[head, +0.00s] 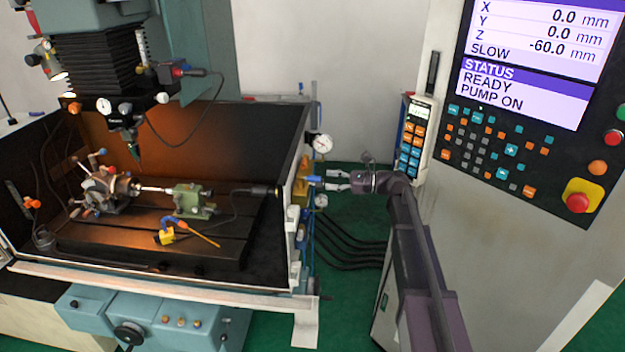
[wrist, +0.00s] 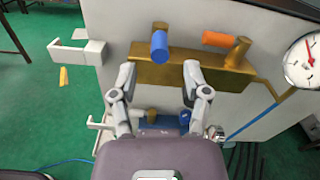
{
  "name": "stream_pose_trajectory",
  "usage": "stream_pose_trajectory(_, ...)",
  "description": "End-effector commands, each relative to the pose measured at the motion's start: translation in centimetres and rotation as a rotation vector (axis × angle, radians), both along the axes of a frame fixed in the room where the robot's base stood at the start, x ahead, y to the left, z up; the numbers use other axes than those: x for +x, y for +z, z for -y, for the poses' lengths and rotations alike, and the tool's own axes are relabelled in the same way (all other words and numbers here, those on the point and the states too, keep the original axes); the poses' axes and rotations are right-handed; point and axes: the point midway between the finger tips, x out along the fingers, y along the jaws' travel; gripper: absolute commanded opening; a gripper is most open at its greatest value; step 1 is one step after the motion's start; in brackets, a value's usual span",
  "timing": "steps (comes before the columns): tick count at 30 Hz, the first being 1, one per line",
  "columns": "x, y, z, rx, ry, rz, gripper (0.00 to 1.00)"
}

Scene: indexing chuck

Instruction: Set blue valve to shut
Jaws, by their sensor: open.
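The blue valve handle (wrist: 160,45) sits on a brass stem at the upper edge of the brass manifold (wrist: 180,72). The handle points out toward my gripper (wrist: 159,76). In the head view the blue handle (head: 314,180) sticks out to the right from the machine's side, just in front of my gripper (head: 332,181). My gripper is open and empty. In the wrist view its fingers are spread to the left and right, below the blue handle. The fingers appear apart from it.
An orange valve handle (wrist: 217,39) lies sideways on a second brass stem to the right. A pressure gauge (wrist: 301,62) is farther right. A white bracket (wrist: 77,50) projects at left. Another blue part (wrist: 150,116) shows below the manifold. Black hoses (head: 350,250) run below my arm.

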Motion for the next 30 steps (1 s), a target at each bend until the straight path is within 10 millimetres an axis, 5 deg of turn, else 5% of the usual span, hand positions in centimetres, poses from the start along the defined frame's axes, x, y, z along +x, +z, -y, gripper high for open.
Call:
stream_pose_trajectory(12,0.1,0.0,-5.1,0.000,0.002,0.000,0.61)
stream_pose_trajectory(26,0.2,0.0,-5.7,0.000,0.001,0.000,0.61)
stream_pose_trajectory(30,0.2,0.0,-5.7,0.000,0.001,0.000,0.19)
